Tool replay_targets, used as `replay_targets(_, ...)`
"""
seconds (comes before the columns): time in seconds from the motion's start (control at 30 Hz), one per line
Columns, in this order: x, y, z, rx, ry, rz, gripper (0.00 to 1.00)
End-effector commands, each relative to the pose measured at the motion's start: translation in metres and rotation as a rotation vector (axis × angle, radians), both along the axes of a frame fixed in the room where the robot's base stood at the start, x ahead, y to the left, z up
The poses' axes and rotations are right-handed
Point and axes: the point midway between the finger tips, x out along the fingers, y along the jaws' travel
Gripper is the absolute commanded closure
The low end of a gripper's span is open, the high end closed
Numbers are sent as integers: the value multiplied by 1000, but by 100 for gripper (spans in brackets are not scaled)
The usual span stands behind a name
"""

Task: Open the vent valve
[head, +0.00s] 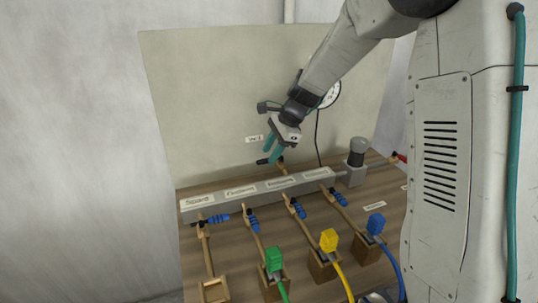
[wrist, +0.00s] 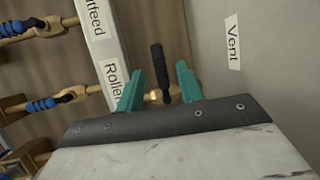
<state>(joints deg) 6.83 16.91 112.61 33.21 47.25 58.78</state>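The vent valve has a black lever handle (wrist: 157,62) on a small brass body (wrist: 154,96) in the wrist view. In the head view its brass part (head: 282,168) shows behind the grey manifold, below the "Vent" label (head: 254,138). My gripper (wrist: 159,68) is open, with its two teal fingers apart. The handle appears between the fingers in the wrist view, with a gap on each side. I cannot tell how deep it sits between them. In the head view my gripper (head: 270,152) points down at the vent valve and partly hides it.
A grey manifold (head: 258,194) with labels carries several blue-handled valves (head: 252,220) along its front. Green (head: 274,259), yellow (head: 329,240) and blue (head: 376,223) connectors stand in front. A backboard (head: 200,100) rises close behind my gripper. A grey regulator (head: 357,152) stands to the right.

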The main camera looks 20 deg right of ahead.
Motion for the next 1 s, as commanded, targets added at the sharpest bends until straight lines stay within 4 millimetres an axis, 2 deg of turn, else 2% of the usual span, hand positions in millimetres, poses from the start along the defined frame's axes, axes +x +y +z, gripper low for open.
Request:
replay_targets(0.2,3,6,-16,-1,1,0,63)
replay_targets(0.47,3,7,-17,-1,-1,0,63)
replay_targets(0.6,3,7,-17,-1,-1,0,100)
replay_targets(0.87,3,10,-16,-1,0,14,100)
replay_targets(1.0,2,25,-16,-1,-2,68,100)
